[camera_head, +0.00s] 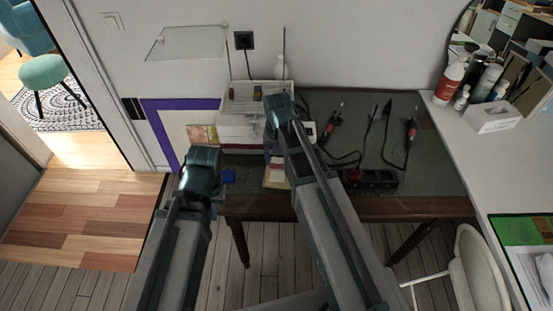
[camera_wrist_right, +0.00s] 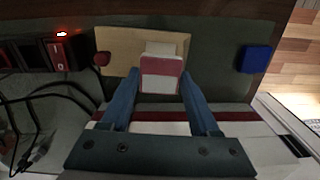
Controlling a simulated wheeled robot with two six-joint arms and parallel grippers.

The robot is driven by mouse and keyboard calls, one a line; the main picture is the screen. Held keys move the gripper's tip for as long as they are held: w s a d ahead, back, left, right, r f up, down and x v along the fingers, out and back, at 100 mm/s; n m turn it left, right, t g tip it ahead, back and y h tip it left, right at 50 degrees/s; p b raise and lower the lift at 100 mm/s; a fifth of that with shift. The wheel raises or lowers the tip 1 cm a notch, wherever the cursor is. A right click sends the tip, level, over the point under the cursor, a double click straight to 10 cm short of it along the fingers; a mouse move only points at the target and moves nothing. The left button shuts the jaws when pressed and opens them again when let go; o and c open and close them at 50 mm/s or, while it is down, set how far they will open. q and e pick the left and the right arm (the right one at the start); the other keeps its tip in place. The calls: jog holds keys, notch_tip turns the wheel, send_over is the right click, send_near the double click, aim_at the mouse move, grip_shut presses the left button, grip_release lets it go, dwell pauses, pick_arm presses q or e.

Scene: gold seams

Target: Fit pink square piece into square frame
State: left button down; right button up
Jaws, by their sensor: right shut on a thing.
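The pink square piece (camera_wrist_right: 161,68) is between the fingertips of my right gripper (camera_wrist_right: 160,86) in the right wrist view. My right gripper is shut on it. The piece has a pink upper part and a pale lower part. It is over or close above a beige board (camera_wrist_right: 117,44) with a pale patch (camera_wrist_right: 164,48) beside the piece; I cannot tell whether they touch. The square frame is not clearly made out. In the head view the board (camera_head: 270,184) lies near the table's front edge. My left gripper (camera_head: 200,165) is at the left, its fingertips hidden.
A blue block (camera_wrist_right: 255,58) lies on the table beside the board, near my left gripper. A power strip (camera_head: 370,178) with a red switch and several cabled tools (camera_head: 333,125) lie to the right. White drawers (camera_head: 240,128) stand behind. A chair (camera_head: 470,265) is at the right front.

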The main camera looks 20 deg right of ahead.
aim_at(277, 177)
jog(key=shift+f+b, duration=2.45)
jog(key=shift+f, duration=0.15)
jog(key=shift+f+b, duration=0.45)
jog(key=shift+b, duration=0.05)
jog(key=o, duration=1.2)
jog(key=shift+c, duration=0.2)
jog(key=shift+r, duration=0.15)
jog(key=shift+r+p, duration=3.4)
jog(key=shift+p, duration=0.15)
